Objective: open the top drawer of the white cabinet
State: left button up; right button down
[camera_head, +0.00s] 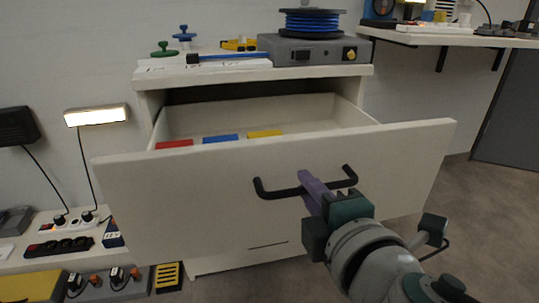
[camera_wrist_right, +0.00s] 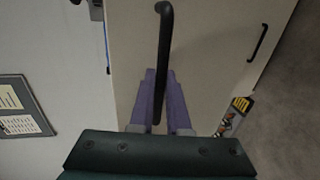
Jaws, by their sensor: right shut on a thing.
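The white cabinet (camera_head: 240,262) stands in the middle of the head view. Its top drawer (camera_head: 180,190) is pulled well out, and its inside shows, with red, blue and yellow items lying at the front. A black bar handle (camera_head: 275,193) is on the drawer front. My right gripper (camera_head: 313,183) has its purple fingers shut on this handle, right of the handle's middle. In the right wrist view the handle (camera_wrist_right: 164,45) runs between the purple fingers (camera_wrist_right: 160,95). My left gripper does not show.
On the cabinet top are a grey box (camera_head: 315,50) with a blue cable reel (camera_head: 312,20) and several small items. A low shelf (camera_head: 45,258) with power strips is at the left. A wall shelf (camera_head: 450,37) is at the upper right. The floor at the right is clear.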

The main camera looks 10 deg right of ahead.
jog(key=c, duration=0.9)
grip_release()
jog(key=v, duration=1)
jog(key=shift+p, duration=0.3)
